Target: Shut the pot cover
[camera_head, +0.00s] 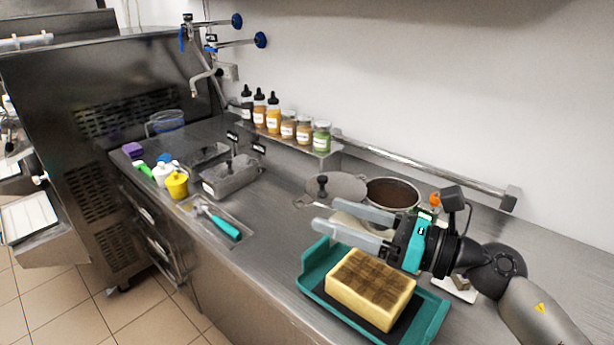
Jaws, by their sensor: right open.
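The pot (390,193) stands on the steel counter at the right of the middle, with its dark inside showing. Its cover (340,188), a flat grey disc with a dark knob (322,183), is at the pot's left side, off the opening. Whether the cover rests on the counter or on the pot's edge I cannot tell. My right gripper (324,229) comes in from the right and points left. It is open and empty, in front of the pot and cover, and hides part of what is behind it. My left gripper is not in view.
A teal tray (310,284) with a yellow sponge-like block (370,287) lies below my right gripper. Bottles and jars (288,125) stand on a wall shelf. Metal containers (230,176) and a teal-handled tool (225,228) lie to the left. Bare counter lies between the tool and the cover.

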